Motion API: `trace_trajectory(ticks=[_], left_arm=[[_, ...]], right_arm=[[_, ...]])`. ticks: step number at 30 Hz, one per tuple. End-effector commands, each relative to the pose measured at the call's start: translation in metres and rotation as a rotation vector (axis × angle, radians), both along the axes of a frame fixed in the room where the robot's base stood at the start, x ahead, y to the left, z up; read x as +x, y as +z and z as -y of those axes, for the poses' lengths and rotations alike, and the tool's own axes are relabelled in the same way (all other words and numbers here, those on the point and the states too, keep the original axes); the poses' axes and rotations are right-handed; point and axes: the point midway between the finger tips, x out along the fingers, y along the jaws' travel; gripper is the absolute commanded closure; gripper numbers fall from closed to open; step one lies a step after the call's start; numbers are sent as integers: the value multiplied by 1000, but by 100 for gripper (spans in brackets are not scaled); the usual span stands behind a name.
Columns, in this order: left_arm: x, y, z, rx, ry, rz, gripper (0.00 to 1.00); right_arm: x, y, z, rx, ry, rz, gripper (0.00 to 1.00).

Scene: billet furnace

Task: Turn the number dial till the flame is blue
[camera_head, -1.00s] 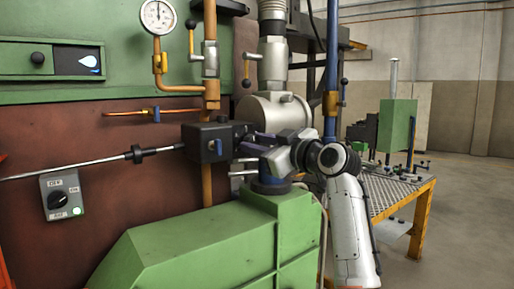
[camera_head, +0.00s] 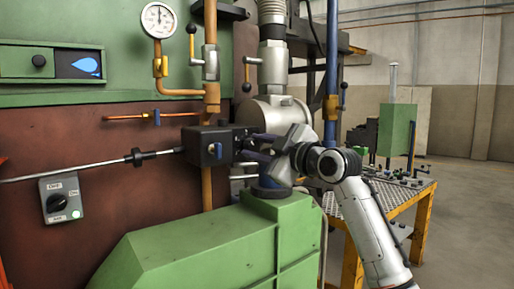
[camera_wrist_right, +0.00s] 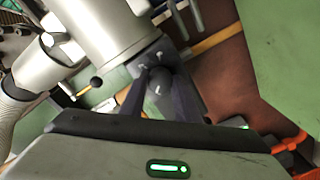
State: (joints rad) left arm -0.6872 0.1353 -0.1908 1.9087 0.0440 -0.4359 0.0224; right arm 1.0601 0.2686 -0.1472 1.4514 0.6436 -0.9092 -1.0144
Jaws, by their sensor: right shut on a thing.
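The number dial (camera_wrist_right: 160,82) is a dark round knob with pale marks around it, on the end of the black valve box (camera_head: 208,146). My right gripper (camera_head: 262,146) is shut on the dial; in the right wrist view its two dark fingers (camera_wrist_right: 158,100) sit on either side of it. In the head view the gripper and box hide the dial, and I cannot read its numbers. The flame (camera_head: 86,65) in the small dark window at upper left is blue. My left gripper is not in view.
A pressure gauge (camera_head: 158,19) and orange pipes are above the box. A switch box (camera_head: 60,197) with a lit green lamp is at lower left. A green housing (camera_head: 200,245) stands below my gripper. A metal table (camera_head: 400,190) is at right, with open floor beyond.

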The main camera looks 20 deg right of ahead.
Motion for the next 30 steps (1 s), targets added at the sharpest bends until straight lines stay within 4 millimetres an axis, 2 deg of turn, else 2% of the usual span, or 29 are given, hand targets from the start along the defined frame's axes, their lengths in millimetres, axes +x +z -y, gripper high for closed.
trace_trajectory(ticks=[8, 9, 12, 23, 26, 30], left_arm=[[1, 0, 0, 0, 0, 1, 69], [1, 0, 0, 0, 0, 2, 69], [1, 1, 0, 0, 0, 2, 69], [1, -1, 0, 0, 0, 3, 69], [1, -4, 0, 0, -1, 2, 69], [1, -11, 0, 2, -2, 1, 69]], right_arm=[[0, -2, -1, -1, 2, -5, 93], [0, -2, -1, -1, 2, -5, 66], [0, -2, -1, 0, 2, -5, 52], [-4, -1, 2, 1, 0, 0, 52], [-15, -1, 7, 0, -1, 2, 52], [-40, -2, 16, -2, -3, 2, 52]])
